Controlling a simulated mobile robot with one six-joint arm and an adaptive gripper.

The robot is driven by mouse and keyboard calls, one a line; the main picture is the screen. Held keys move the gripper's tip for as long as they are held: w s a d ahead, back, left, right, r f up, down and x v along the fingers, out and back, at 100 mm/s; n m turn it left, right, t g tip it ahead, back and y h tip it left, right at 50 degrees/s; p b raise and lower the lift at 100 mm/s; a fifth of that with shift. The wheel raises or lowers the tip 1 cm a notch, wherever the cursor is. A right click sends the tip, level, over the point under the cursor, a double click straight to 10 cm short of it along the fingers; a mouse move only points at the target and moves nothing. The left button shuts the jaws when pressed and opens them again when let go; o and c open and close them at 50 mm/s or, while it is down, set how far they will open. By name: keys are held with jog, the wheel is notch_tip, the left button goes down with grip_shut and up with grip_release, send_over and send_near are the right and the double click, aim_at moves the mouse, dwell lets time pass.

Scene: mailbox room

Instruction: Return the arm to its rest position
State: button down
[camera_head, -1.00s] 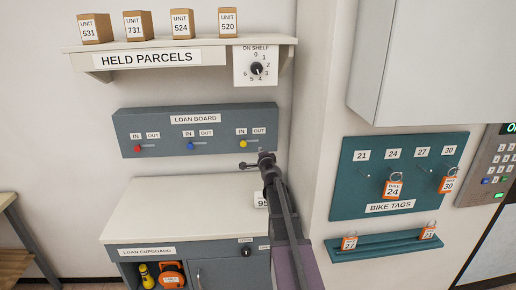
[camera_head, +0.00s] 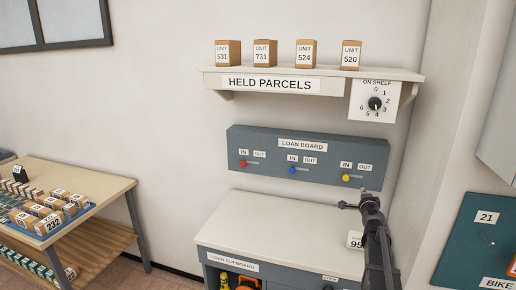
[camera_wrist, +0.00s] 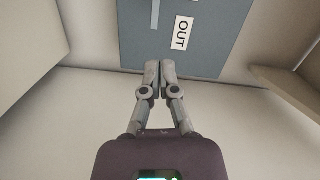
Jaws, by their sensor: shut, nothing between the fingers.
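My arm rises at the lower right of the head view, over the right end of the loan cupboard (camera_head: 270,225). My gripper (camera_wrist: 160,64) shows in the wrist view with its two fingers together and nothing between them. In the head view my gripper (camera_head: 343,205) is small and points left, below the loan board (camera_head: 265,170). In the wrist view the loan board (camera_wrist: 208,50) lies beyond the fingertips, with an OUT label in sight. A parcel or card marked 95 is partly hidden behind my arm.
The held parcels shelf (camera_head: 215,75) with several boxes is on the wall above. A table (camera_head: 115,190) with a tray of small boxes stands at the left. The bike tags board (camera_head: 460,245) is at the right edge. The cupboard top is mostly clear.

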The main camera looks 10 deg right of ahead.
jog(key=s+a+f+n+g+y, duration=0.2)
jog(key=a+f+n+y, duration=0.15)
jog(key=a, duration=0.45)
jog(key=s+a+f+n+g+y, duration=0.25)
jog(key=a+n, duration=0.25)
jog(key=a, duration=0.4)
jog(key=s+a+f+n+g+y, duration=0.2)
jog(key=s+a+f+n+y, duration=0.15)
jog(key=a, duration=0.45)
jog(key=s+a+f+n+g+h, duration=0.1)
jog(key=s+a+f+n+g, duration=0.1)
jog(key=s, duration=0.5)
jog(key=s+a+f+n+g+h, duration=0.2)
jog(key=s+a+f+n+g, duration=0.1)
jog(key=s+g, duration=0.2)
jog(key=s+a+f+n+g+h, duration=0.1)
jog(key=s+a+f+n+g, duration=0.1)
jog(key=s, duration=0.7)
jog(key=shift+a+f+g, duration=0.2)
jog(key=shift+f+g, duration=0.45)
